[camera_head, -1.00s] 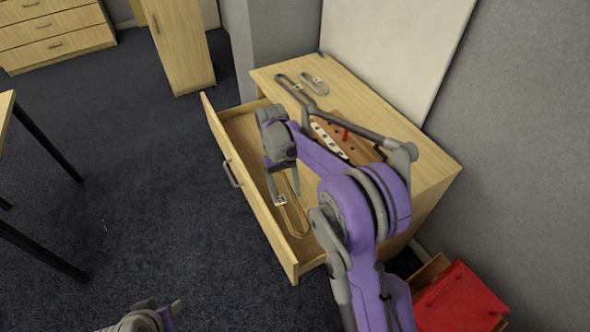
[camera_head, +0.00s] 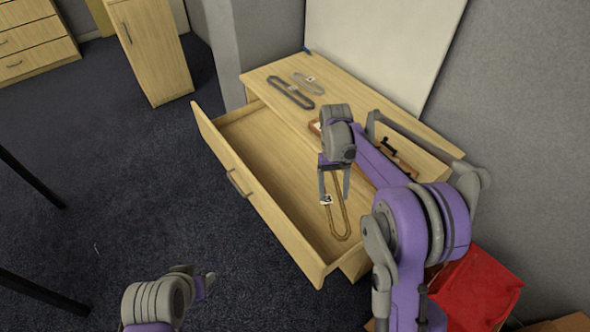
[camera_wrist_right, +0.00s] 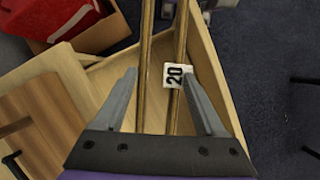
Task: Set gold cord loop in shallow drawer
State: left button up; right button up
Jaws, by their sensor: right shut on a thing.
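The gold cord loop (camera_head: 343,222) hangs upright from my right gripper (camera_head: 334,196), with a small white tag near its upper part. In the right wrist view the cord (camera_wrist_right: 145,70) runs between my fingers (camera_wrist_right: 165,100), and the tag reads 20. My right gripper is shut on the loop. The shallow drawer (camera_head: 262,197) is pulled out of the wooden cabinet and looks empty. The loop shows over the drawer's near end, beside the cabinet's front edge; its height above the drawer floor is unclear. My left gripper (camera_head: 198,280) is low, outside the drawer front; its jaw gap is unclear.
A dark loop (camera_head: 291,93) and a grey loop (camera_head: 308,83) lie on the cabinet top (camera_head: 270,75). A brown wooden board (camera_head: 403,167) there is partly hidden by my arm. The drawer's far end is clear.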

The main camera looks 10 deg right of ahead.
aim_at(282, 176)
jog(key=i+j+z, duration=0.2)
jog(key=j, duration=0.7)
jog(key=j+z, duration=0.15)
jog(key=j, duration=0.75)
jog(key=i+j, duration=0.15)
jog(key=j, duration=0.15)
jog(key=i+j, duration=0.15)
jog(key=j, duration=0.15)
jog(key=i+l, duration=0.55)
jog(key=i+l+z, duration=0.05)
jog(key=i, duration=0.05)
